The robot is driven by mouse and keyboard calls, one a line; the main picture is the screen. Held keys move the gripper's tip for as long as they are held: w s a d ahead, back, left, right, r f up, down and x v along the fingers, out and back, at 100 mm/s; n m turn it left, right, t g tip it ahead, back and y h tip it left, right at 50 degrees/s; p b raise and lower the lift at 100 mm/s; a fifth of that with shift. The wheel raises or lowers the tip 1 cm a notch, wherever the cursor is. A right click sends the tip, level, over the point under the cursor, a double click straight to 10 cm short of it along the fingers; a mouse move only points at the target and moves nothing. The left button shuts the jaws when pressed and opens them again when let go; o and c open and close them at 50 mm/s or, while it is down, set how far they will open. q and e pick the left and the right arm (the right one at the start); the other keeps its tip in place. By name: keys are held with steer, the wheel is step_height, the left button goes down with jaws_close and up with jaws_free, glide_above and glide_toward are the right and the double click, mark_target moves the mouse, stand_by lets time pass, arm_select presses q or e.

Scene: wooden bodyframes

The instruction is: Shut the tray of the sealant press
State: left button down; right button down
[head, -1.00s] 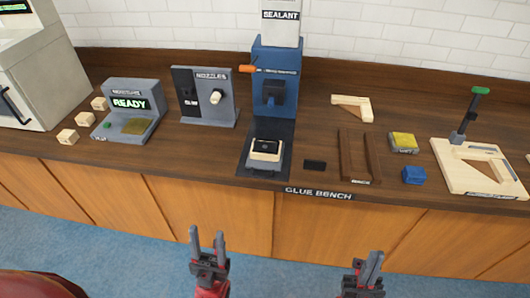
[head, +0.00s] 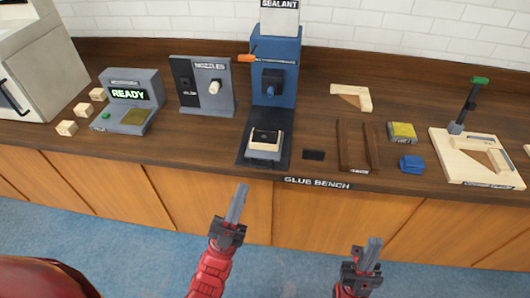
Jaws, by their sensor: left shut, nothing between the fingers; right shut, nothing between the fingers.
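The blue sealant press (head: 275,70) stands at the back middle of the bench, with an orange lever (head: 246,58) at its left side. Its tray (head: 264,144) sticks out toward the front edge on a dark base plate (head: 246,159), with a pale block and a black top piece on it. My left gripper (head: 237,203) is shut and empty, in front of the bench and below the tray in the picture. My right gripper (head: 369,254) is shut and empty, lower and further right, away from the bench.
A nozzle stand (head: 206,91) and a READY station (head: 130,110) stand left of the press. A dark slotted rack (head: 357,148), a yellow sponge (head: 402,131), a blue block (head: 411,164) and a wooden clamp jig (head: 462,158) are on the right. The front edge carries a GLUE BENCH label (head: 317,183).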

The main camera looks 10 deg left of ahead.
arm_select(q)
steer(key=w+d+f+m+g+y, duration=0.1)
steer(key=w+d+f+m+g, duration=0.2)
steer(key=w+d+g, duration=0.3)
steer(key=m+g+y+p, duration=0.3)
steer(key=g+y, duration=0.2)
steer(key=y, duration=0.8)
glide_toward(267, 148)
steer(key=p+x, duration=0.4)
steer(key=x, duration=0.2)
steer(key=shift+w+f+p, duration=0.15)
steer(key=shift+w+p, duration=0.1)
steer(key=shift+p, duration=0.05)
